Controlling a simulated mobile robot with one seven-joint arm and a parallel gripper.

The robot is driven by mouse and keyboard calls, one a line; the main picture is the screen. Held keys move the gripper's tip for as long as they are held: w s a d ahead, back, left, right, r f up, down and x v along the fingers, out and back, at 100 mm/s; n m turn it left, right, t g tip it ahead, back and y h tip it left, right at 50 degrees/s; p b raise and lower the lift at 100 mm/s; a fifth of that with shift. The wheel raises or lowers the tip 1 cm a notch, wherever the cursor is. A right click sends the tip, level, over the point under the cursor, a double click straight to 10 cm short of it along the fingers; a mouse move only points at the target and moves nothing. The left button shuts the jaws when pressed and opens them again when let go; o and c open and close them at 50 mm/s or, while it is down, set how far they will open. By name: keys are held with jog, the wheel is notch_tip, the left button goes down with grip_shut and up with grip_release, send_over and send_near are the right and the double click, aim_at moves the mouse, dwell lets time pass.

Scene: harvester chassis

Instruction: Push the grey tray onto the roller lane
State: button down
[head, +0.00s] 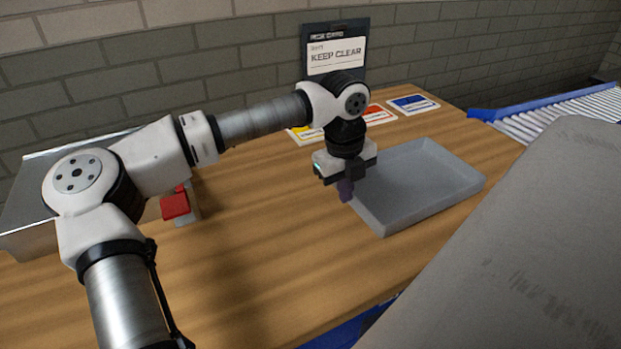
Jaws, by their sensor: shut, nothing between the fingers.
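The grey tray (385,222) is a shallow, empty, open-topped tray lying flat on the wooden table, right of centre in the head view. The roller lane (570,108) has pale rollers and blue side rails, and lies beyond the table's right end at the upper right. My gripper (345,197) points down at the tray's left side, with its fingers shut and empty. The fingertips are close to the tray's left wall; I cannot tell whether they touch it. My gripper and wrist hide part of the tray's far left corner.
Yellow, red and blue cards (413,103) lie along the table's back. A "KEEP CLEAR" sign (336,55) stands behind them by the brick wall. A red block (175,204) and a grey metal box (25,215) are at left. A large grey surface (530,250) fills the lower right. Bare table (270,260) lies in front.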

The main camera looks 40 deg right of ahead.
jog(key=shift+s+d+f, duration=0.1)
jog(key=shift+s+d, duration=0.1)
jog(key=shift+d, duration=0.45)
jog(key=shift+s+d+r, duration=0.1)
jog(key=shift+s+d, duration=0.1)
jog(key=shift+d, duration=0.5)
jog(key=shift+s+d+f, duration=0.1)
jog(key=shift+s+d, duration=0.1)
jog(key=shift+d, duration=0.45)
jog(key=shift+a, duration=0.1)
jog(key=shift+w+a+b, duration=0.2)
jog(key=shift+a+b, duration=0.05)
jog(key=shift+a, duration=0.45)
jog(key=shift+w+a+b, duration=0.2)
jog(key=shift+w+a, duration=0.05)
jog(key=shift+a, duration=0.45)
jog(key=shift+w+a+b, duration=0.2)
jog(key=shift+a+b, duration=0.05)
jog(key=shift+a, duration=0.45)
notch_tip(320, 180, up, 14)
jog(key=p, duration=0.8)
